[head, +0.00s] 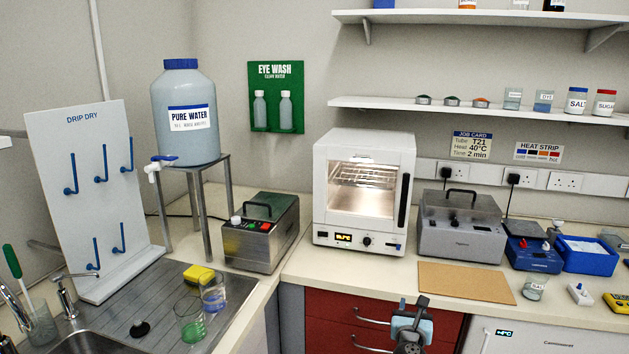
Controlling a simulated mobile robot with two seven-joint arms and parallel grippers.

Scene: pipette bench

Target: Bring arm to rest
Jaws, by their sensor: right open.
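My right gripper (412,304) shows at the bottom of the head view, in front of the red drawers (335,308) and below the bench's front edge. Its two dark fingertips stand apart and nothing shows between them. It appears clear of the bench and of everything on it. My left gripper is not in view.
A brown board (466,283) lies on the bench (400,268) near the front edge. Behind it stand a white oven (330,226) and a grey lidded machine (460,242). The sink and two beakers are at left.

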